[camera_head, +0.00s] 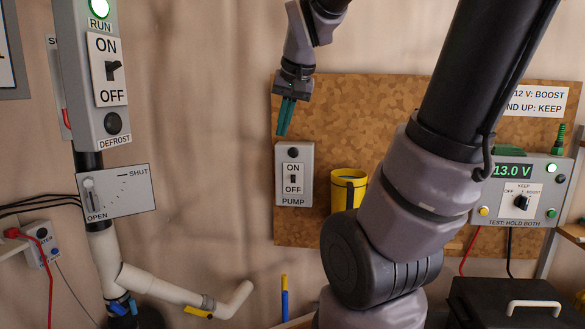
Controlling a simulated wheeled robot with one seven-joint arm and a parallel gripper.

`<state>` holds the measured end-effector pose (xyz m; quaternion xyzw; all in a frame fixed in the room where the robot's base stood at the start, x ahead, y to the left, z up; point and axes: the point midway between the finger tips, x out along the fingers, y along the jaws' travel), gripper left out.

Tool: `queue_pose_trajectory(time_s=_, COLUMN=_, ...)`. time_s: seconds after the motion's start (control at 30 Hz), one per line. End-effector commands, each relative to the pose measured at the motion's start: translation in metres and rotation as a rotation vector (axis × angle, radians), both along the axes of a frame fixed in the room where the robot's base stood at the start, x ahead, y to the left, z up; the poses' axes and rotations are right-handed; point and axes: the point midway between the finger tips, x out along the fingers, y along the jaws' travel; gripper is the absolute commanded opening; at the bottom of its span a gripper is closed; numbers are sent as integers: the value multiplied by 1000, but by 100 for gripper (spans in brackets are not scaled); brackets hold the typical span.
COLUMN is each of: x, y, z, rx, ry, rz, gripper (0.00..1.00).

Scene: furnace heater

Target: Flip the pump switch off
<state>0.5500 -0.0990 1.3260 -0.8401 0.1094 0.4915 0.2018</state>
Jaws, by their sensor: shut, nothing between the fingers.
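The pump switch box (306,198) is a grey box on the brown cork board, with a white ON/OFF plate, a dark button above it and the label PUMP below. Its small dark lever (293,180) sits between the words ON and OFF; I cannot tell which way it is tipped. My gripper (283,132) is shut and empty, with its green fingers pointing down. In the picture its tips are just above the top edge of the box; the depth gap is unclear.
A larger ON/OFF switch (114,70) with a lit RUN lamp is on the left column. A yellow cup (348,184) is right of the pump box. A meter (517,190) reading 13.0 V is at the right. My arm covers the middle right.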

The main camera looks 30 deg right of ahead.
Motion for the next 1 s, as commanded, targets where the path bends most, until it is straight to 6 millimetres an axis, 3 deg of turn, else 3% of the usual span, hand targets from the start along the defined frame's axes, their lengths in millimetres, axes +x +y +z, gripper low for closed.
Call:
queue_pose_trajectory(time_s=0.03, x=24, y=-12, z=-7, rx=-24, ry=34, rz=-28, gripper=0)
queue_pose_trajectory(time_s=0.2, x=90, y=-49, z=-29, rx=-100, ry=105, rz=-108, gripper=0)
queue_pose_trajectory(time_s=0.4, x=142, y=-82, z=-57, rx=-155, ry=152, rz=-165, gripper=0)
queue_pose_trajectory(time_s=0.6, x=160, y=-93, z=-69, rx=-175, ry=167, rz=-183, gripper=0)
queue_pose_trajectory(time_s=1.0, x=161, y=-95, z=-73, rx=-176, ry=167, rz=-182, gripper=0)
